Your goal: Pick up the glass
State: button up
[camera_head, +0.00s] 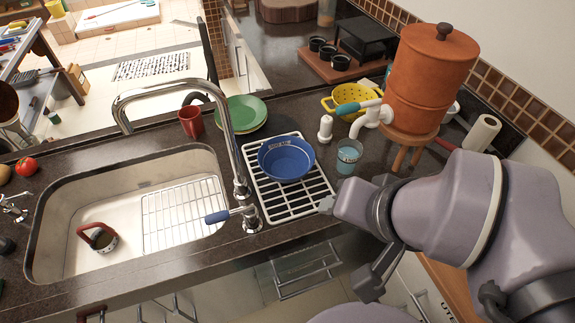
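A clear glass with a bluish look (349,157) stands upright on the dark counter, right of the white drying rack and in front of the tap of the orange clay water dispenser. My arm comes in from the right. My gripper (328,204) is at its left end, in front of and a little left of the glass in the picture, seemingly apart from it. The fingers are mostly hidden by the arm, so their opening does not show.
A blue bowl (286,158) sits on the white rack (293,205). A white bottle (325,129), yellow colander (351,96) and clay dispenser (430,75) on a wooden stand (408,142) crowd the glass. A tall faucet (232,150) and sink (55,215) are left.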

aim_at(350, 152)
jog(key=i+j+z, duration=0.1)
jog(key=j+z, duration=0.8)
jog(key=j, duration=0.1)
